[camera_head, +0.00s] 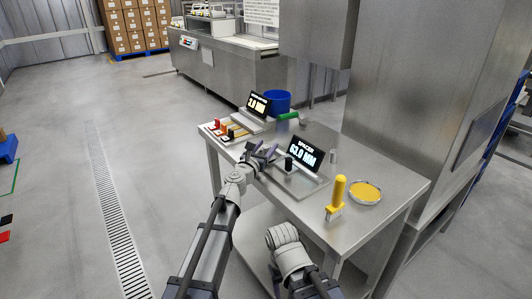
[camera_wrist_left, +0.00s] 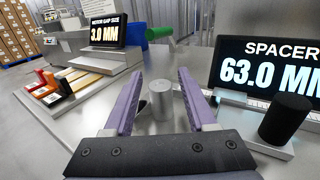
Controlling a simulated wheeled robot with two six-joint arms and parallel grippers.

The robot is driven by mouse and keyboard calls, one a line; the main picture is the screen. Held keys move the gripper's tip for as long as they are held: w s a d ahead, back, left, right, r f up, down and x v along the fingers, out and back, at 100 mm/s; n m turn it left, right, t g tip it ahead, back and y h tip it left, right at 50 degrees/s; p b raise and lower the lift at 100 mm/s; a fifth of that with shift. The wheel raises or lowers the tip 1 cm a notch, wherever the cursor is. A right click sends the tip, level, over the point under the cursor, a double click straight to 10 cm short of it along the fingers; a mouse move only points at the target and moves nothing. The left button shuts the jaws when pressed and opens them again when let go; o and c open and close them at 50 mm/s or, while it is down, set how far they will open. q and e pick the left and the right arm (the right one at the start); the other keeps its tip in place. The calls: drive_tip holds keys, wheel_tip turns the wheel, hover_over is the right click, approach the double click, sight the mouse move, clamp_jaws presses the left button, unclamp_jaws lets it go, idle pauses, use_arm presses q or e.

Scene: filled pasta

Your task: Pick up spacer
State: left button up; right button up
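A plain grey metal cylinder, which looks like the spacer, stands upright on the steel table. In the left wrist view this cylinder (camera_wrist_left: 160,100) is between and a little beyond my left fingers, with space on both sides. My left gripper (camera_head: 264,152) has purple fingers and is open and empty over the table's left part; it also shows in the left wrist view (camera_wrist_left: 157,85). In the head view I cannot make out this cylinder clearly near the fingers. My right gripper is not in view; only my right arm shows at the bottom.
A "SPACER 63.0 MM" display (camera_head: 306,152) with a black cylinder (camera_head: 288,163) stands right of my left gripper. A "3.0 MM" display (camera_head: 258,105), coloured blocks (camera_head: 222,126), a blue bin (camera_head: 277,101) and a green cylinder (camera_head: 288,116) lie behind.

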use_arm(q)
clamp_jaws()
idle(1.1)
